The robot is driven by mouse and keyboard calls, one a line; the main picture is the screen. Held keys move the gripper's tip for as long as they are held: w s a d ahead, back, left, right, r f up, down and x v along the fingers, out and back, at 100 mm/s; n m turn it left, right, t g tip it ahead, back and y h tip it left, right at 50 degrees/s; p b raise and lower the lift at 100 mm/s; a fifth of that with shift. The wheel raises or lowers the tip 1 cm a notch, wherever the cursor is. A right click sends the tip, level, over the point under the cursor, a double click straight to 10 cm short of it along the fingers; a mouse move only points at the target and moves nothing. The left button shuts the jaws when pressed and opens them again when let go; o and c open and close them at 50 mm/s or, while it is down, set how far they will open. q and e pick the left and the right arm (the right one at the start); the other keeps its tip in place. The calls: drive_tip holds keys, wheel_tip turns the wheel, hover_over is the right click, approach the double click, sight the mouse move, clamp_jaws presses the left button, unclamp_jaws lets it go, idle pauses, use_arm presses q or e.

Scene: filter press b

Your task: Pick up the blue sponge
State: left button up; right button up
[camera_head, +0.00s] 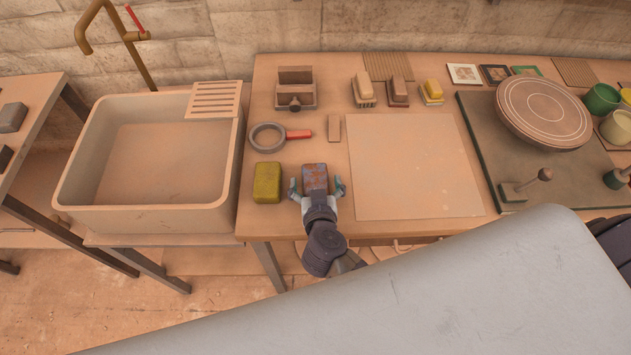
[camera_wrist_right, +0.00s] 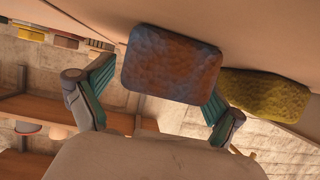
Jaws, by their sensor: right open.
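The blue sponge (camera_head: 315,178) looks blue-grey with rusty brown patches and lies near the front edge of the worktable. It also shows large in the right wrist view (camera_wrist_right: 172,65). My right gripper (camera_head: 317,188) is open, with one finger on each side of the sponge. In the wrist view the fingers (camera_wrist_right: 155,95) stand apart around its near part; I cannot tell whether they touch it. A yellow-green sponge (camera_head: 267,183) lies just to the left, beside the left finger. My left gripper is not in view.
A pale board (camera_head: 414,165) lies right of the sponge on the worktable (camera_head: 300,225). A round tool with a red handle (camera_head: 298,134) and a small block (camera_head: 334,128) lie behind. A sink (camera_head: 150,212) stands at the left. Brushes (camera_head: 363,88) stand farther back.

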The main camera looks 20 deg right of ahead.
sight(316, 183)
drive_tip(key=c, duration=1.1)
drive_tip(key=shift+r, duration=0.15)
wheel_tip(316, 183, up, 4)
drive_tip(key=shift+r+p, duration=0.2)
drive_tip(key=shift+p, duration=0.25)
drive_tip(key=s+d+r, duration=0.1)
drive_tip(key=d+r, duration=0.1)
drive_tip(key=d, duration=0.1)
drive_tip(key=s+d+r, duration=0.1)
drive_tip(key=d+r, duration=0.1)
drive_tip(key=d, duration=0.2)
drive_tip(key=s+d+r, duration=0.2)
drive_tip(key=d, duration=0.2)
drive_tip(key=shift+r, duration=0.2)
